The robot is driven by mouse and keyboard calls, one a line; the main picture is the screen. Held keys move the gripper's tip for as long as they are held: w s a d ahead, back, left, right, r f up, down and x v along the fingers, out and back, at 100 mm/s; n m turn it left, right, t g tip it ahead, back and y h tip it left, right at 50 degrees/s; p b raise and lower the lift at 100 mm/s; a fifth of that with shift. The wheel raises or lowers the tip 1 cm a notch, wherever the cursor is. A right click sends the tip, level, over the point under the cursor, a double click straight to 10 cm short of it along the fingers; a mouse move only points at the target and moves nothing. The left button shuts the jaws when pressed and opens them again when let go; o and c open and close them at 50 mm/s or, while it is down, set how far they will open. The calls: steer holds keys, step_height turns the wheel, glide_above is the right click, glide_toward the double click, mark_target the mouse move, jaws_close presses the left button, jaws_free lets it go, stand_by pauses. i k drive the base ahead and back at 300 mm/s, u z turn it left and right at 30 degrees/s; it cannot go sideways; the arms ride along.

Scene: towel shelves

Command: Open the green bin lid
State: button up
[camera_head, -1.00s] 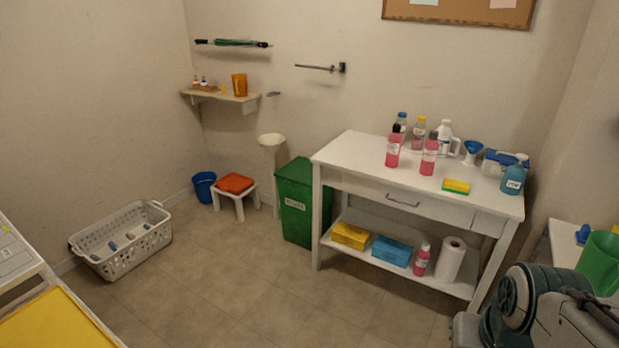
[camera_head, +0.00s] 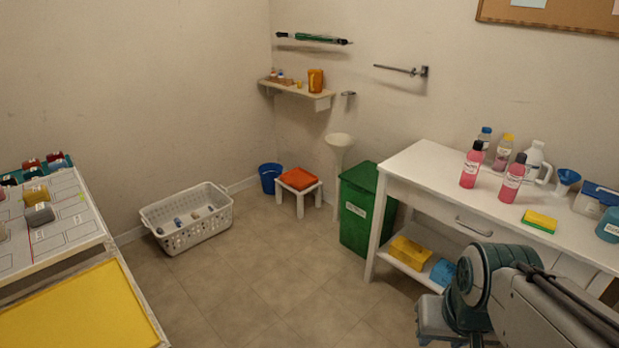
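The green bin (camera_head: 356,222) stands on the floor against the left side of the white table, with a white label on its front. Its green lid (camera_head: 359,176) looks closed. Part of the bin's right side is hidden behind the table leg. My arm shows at the lower right, in front of the table and well apart from the bin. I cannot make out my gripper's fingers in this view.
The white table (camera_head: 428,159) with bottles stands right of the bin. A white stand (camera_head: 337,155) and a small stool (camera_head: 299,190) are to its left. A white basket (camera_head: 187,236) lies on the floor at left. The middle floor (camera_head: 262,270) is clear.

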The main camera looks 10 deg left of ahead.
mark_target(365, 176)
steer(key=u, duration=0.6)
steer(key=i, duration=2.5)
steer(key=z, duration=1.05)
steer(key=i, duration=0.4)
steer(key=z, duration=0.45)
